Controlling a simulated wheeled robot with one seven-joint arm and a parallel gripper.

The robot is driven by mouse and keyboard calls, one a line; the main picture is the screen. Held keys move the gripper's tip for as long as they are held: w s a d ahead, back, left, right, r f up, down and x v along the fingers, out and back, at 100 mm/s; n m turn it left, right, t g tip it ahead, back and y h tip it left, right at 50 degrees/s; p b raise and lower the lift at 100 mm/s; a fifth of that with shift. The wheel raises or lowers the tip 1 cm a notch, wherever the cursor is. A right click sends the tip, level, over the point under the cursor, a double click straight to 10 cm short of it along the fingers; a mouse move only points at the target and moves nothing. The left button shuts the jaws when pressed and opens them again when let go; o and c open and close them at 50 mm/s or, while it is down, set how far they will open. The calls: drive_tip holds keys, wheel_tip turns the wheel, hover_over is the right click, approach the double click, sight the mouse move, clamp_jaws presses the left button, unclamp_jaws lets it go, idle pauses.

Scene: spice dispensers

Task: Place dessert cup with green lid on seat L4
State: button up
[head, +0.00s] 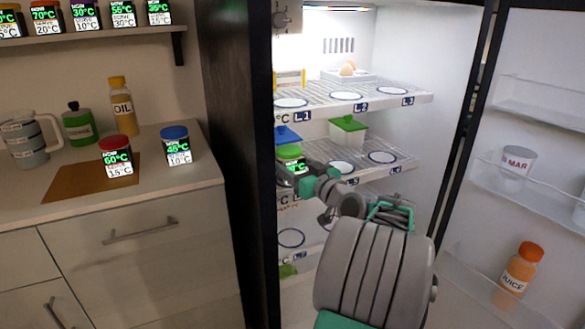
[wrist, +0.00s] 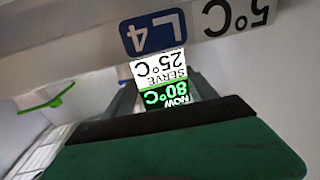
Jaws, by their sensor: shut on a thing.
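The dessert cup with a green lid (head: 290,152) is at the left of the middle fridge shelf, with a display label on its front. My gripper (head: 303,172) is shut on it. In the wrist view its label (wrist: 165,80) reads NOW 80°C, SERVE 25°C and shows between the fingers (wrist: 165,98). The blue L4 tag (wrist: 152,32) is just beyond the cup label. The L4 seat is hidden in the head view by the cup and my gripper. I cannot tell whether the cup touches the shelf.
A blue-lidded container (head: 287,138) stands close behind the cup. A green-lidded container (head: 348,130) stands behind the rings of L5 (head: 343,167) and L6 (head: 383,157), which are empty. The upper shelf (head: 420,97) is overhead. The open fridge door (head: 520,120) is at the right.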

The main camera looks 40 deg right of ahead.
drive_tip(key=shift+f, duration=0.1)
drive_tip(key=o, duration=1.7)
drive_tip(key=shift+c, duration=0.2)
drive_tip(key=shift+s, duration=0.3)
drive_tip(key=s+a+p, duration=0.1)
drive_tip(key=s, duration=1)
drive_tip(key=shift+s+a, duration=0.2)
drive_tip(key=shift+a, duration=0.05)
